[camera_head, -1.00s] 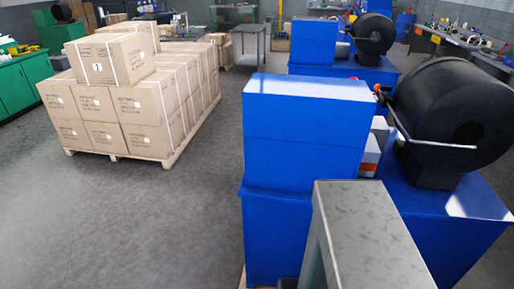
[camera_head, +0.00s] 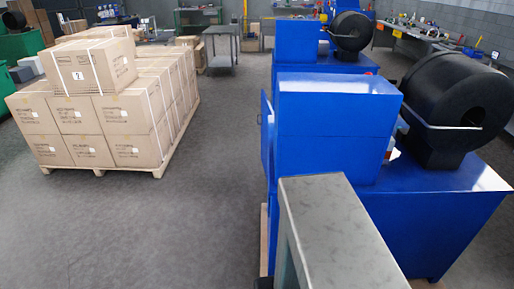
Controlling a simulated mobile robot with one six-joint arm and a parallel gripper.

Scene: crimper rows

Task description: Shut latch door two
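The near blue machine has a tall blue cabinet (camera_head: 335,130) on a wider blue base. On the cabinet's left side a narrow blue panel (camera_head: 267,140) with a small dark handle (camera_head: 259,118) is seen nearly edge-on. It looks like a door standing a little out from the cabinet, but I cannot tell how far it is open. No label shows, so I cannot tell whether it is latch door two. My gripper is not in view.
A pallet (camera_head: 158,168) of strapped cartons (camera_head: 85,125) stands to the left. Grey floor (camera_head: 215,150) between it and the blue machine is clear. A second blue machine (camera_head: 300,43) and a grey table (camera_head: 220,45) stand farther back.

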